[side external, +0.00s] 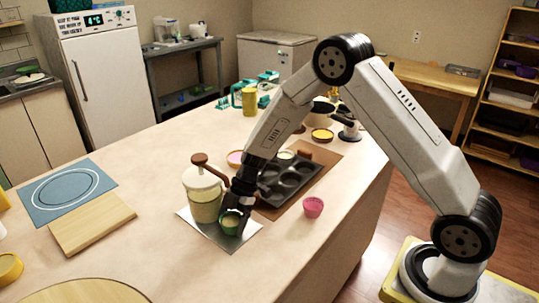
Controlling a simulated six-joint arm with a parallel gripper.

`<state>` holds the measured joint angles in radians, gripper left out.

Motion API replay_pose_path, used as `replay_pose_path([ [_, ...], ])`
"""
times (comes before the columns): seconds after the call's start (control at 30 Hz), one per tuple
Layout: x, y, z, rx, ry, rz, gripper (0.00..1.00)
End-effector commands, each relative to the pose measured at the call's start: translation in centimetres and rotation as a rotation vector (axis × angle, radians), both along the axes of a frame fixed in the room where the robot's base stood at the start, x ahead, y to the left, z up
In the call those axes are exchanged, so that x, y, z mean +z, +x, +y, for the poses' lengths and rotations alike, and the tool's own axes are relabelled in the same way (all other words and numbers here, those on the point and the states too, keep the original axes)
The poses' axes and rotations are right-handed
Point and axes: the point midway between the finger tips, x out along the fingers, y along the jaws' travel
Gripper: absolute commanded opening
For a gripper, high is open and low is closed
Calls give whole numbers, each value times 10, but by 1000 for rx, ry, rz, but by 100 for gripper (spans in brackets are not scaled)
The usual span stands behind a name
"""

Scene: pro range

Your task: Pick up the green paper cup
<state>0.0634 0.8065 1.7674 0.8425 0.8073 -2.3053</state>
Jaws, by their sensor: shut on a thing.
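The green paper cup (231,222) is at the near edge of a silvery square mat (216,238), in front of a cream and green grinder-like pitcher with a brown handle (204,200). My gripper (238,211) reaches down from above and is shut on the green cup. The cup's open top shows, and the dark fingers hide part of its far right side. I cannot tell whether the cup's base still touches the mat.
A pink cup (313,207) stands to the right. A dark muffin tin (288,179) lies on a brown board behind my gripper. A wooden board (92,222) and blue mat (66,190) lie at the left. The counter's near middle is clear.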

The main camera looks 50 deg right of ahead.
Motion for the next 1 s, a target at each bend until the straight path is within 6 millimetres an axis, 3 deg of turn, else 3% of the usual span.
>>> replay_pose_path([
  [0.27,16,0,0,0,0,-1,27],
  [0.47,15,-21,0,0,1,1,27],
  [1.0,14,-112,0,-1,1,2,27],
])
